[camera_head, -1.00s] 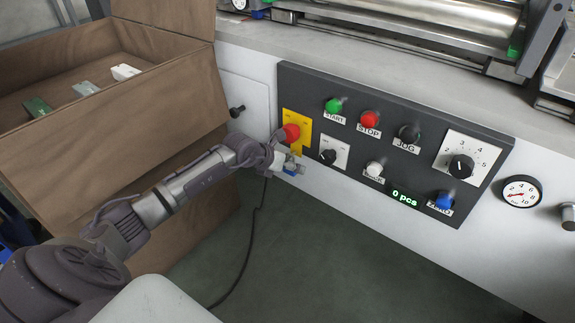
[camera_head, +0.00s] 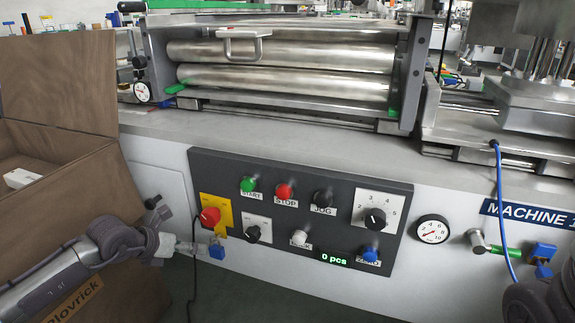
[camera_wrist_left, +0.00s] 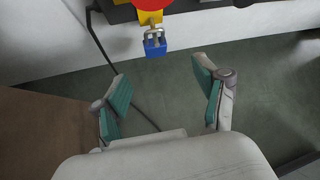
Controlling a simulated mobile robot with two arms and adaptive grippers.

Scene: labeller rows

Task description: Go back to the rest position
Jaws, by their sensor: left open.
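My left gripper (camera_head: 184,247) is in front of the machine, at the lower left of the control panel (camera_head: 293,268). In the left wrist view its two teal-padded fingers (camera_wrist_left: 160,82) stand wide apart with nothing between them. A blue padlock (camera_head: 216,249) hangs below the red knob (camera_head: 209,217) on its yellow plate. The padlock also shows in the left wrist view (camera_wrist_left: 155,46), beyond the fingertips and apart from them. A dark part of my right arm shows at the lower right edge of the head view; its gripper is outside the picture.
Steel rollers (camera_head: 285,55) lie above the panel. A black cord hangs near the padlock.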

